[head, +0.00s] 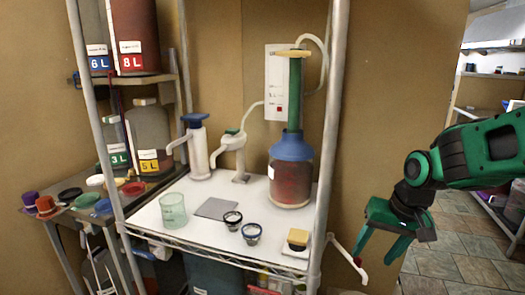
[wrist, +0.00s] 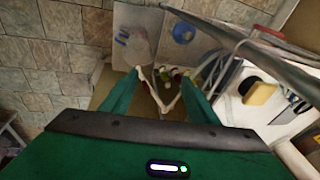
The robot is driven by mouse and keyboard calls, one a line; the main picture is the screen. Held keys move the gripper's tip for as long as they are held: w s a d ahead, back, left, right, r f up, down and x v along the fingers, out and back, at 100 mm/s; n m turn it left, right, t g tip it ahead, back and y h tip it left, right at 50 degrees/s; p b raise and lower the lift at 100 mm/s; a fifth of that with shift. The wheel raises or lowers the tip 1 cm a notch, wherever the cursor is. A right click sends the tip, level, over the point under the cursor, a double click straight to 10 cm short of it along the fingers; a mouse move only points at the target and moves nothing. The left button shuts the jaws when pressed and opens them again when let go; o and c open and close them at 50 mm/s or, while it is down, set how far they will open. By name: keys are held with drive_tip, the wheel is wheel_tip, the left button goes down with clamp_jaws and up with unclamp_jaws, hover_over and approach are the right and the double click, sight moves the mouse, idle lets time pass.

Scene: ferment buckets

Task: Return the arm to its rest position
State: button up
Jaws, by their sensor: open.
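My gripper (head: 378,255) hangs at the right in the head view, on my green and black arm, apart from the shelf and to the right of its front post. Its two green fingers point down, spread apart. In the wrist view my gripper (wrist: 158,100) also shows open, with nothing held between the fingers. Below and beyond the fingers are a thin pale V-shaped piece and some small clutter near the floor, too small to tell.
A white shelf (head: 150,222) holds a red-filled vessel with a blue top (head: 291,180), a glass beaker (head: 173,211), dark-rimmed cups (head: 251,233) and a yellow sponge (head: 298,238). A metal post (head: 328,130) stands between shelf and gripper. Tiled floor (head: 440,270) is open at right.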

drive_tip(key=s+d+m+g, duration=0.1)
drive_tip(key=s+d, duration=0.5)
drive_tip(key=s, duration=0.4)
drive_tip(key=s+d+r+m+g+h, duration=0.1)
drive_tip(key=s+d+m, duration=0.1)
drive_tip(key=s+d, duration=0.5)
drive_tip(key=s, duration=0.4)
drive_tip(key=shift+s+d+r+m+g, duration=0.2)
drive_tip(key=shift+s+d+m+g, duration=0.1)
drive_tip(key=shift+g, duration=0.1)
drive_tip(key=shift+w, duration=0.1)
drive_tip(key=shift+w+f, duration=0.25)
drive_tip(key=shift+w, duration=0.35)
